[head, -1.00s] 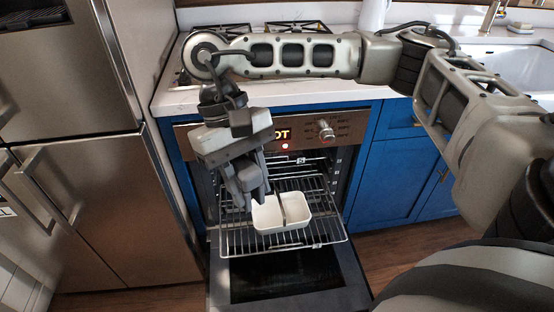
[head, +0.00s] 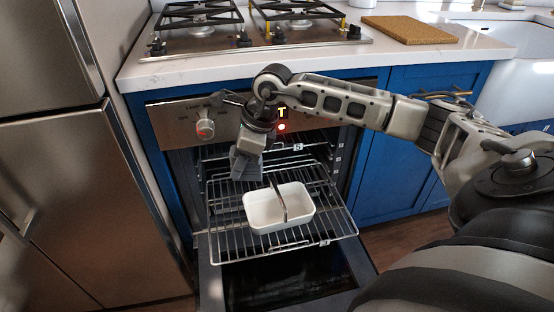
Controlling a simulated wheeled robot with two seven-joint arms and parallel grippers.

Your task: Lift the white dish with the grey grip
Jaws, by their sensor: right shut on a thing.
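The white dish (head: 262,220) is a small rectangular tub on the pulled-out oven rack (head: 345,225). Its thin grey grip (head: 280,201) runs across the top from back to front. My right gripper (head: 246,176) reaches down at the dish's back left corner, with its fingertips hard to make out. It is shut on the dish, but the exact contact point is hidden. I cannot see clear space between dish and rack. My left gripper is out of view.
The oven door (head: 290,285) is folded down below the rack. The oven's control panel (head: 180,125) is just behind my wrist. A counter with a hob (head: 205,45) and a cork board (head: 408,30) is above. A steel fridge (head: 90,200) stands at left.

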